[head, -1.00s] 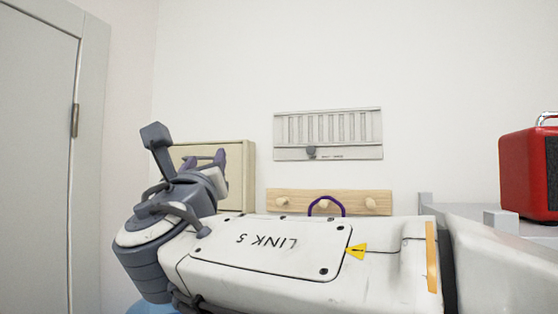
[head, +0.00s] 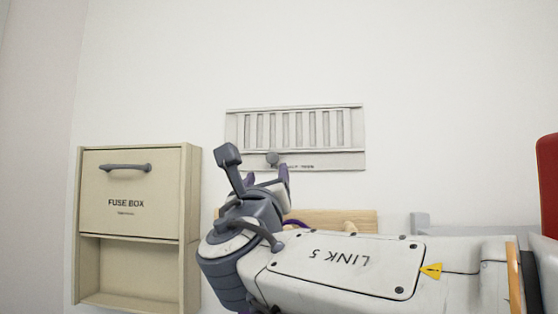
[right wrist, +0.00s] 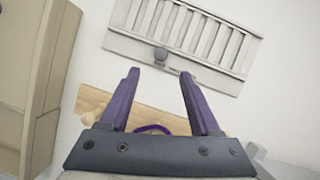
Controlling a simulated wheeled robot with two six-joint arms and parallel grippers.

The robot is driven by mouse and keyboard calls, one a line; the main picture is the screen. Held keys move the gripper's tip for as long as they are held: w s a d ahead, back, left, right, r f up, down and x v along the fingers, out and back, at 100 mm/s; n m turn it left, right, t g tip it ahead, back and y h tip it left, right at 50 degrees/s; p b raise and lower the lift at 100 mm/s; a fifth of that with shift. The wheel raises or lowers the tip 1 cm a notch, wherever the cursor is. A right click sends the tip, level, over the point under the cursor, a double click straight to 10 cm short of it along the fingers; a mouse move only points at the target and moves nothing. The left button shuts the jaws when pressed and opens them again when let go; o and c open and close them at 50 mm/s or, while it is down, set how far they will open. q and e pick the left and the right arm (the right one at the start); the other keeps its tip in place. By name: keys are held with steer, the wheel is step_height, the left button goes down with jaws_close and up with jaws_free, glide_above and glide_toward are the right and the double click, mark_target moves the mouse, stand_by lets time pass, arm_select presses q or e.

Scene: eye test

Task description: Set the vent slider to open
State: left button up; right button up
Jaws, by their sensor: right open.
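A pale grey vent (head: 340,112) with upright slats is on the wall, and it also shows in the right wrist view (right wrist: 225,75). Its dark round slider knob (head: 272,158) is on the lower strip, left of the middle; small lettering beside it is too blurred to read. In the right wrist view the knob (right wrist: 160,54) shows just beyond and between my fingertips. My right gripper (head: 268,180), also in the right wrist view (right wrist: 159,74), is open and empty, apart from the knob. My left gripper is out of view.
A beige fuse box (head: 138,218) is on the wall at left. A wooden peg rail (head: 345,218) with a purple loop (right wrist: 150,128) is below the vent, partly hidden by my right arm. A red object (head: 547,185) is at the right edge. The wall around the vent is bare.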

mark_target(272, 159)
steer(key=p+x, duration=0.4)
steer(key=x, duration=0.4)
steer(key=shift+w+r+p, duration=0.15)
steer(key=shift+w+p, duration=0.05)
steer(key=shift+p, duration=0.15)
steer(key=shift+w+d, duration=0.1)
steer(key=shift+w, duration=0.2)
jaws_close()
stand_by(0.6)
